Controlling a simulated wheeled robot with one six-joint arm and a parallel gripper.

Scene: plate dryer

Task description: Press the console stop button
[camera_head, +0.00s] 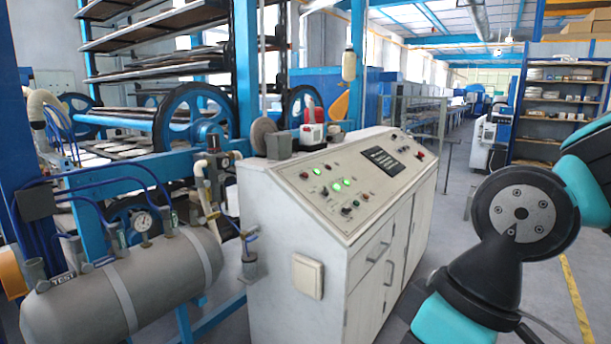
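The console (300,230) is a white cabinet with a sloped beige control panel on top, left of my arm. Its panel carries a red button (304,175) at the left, another small red one (318,171) near it, and a red button (418,154) at the far right end. Labels are too small to read, so I cannot tell which red button is the stop button. My arm's links show at the right; my gripper is not in view.
A grey air tank (130,285) with a gauge and hoses stands left of the console. A blue rack machine (225,90) with large wheels is behind. Open floor (455,215) lies to the right.

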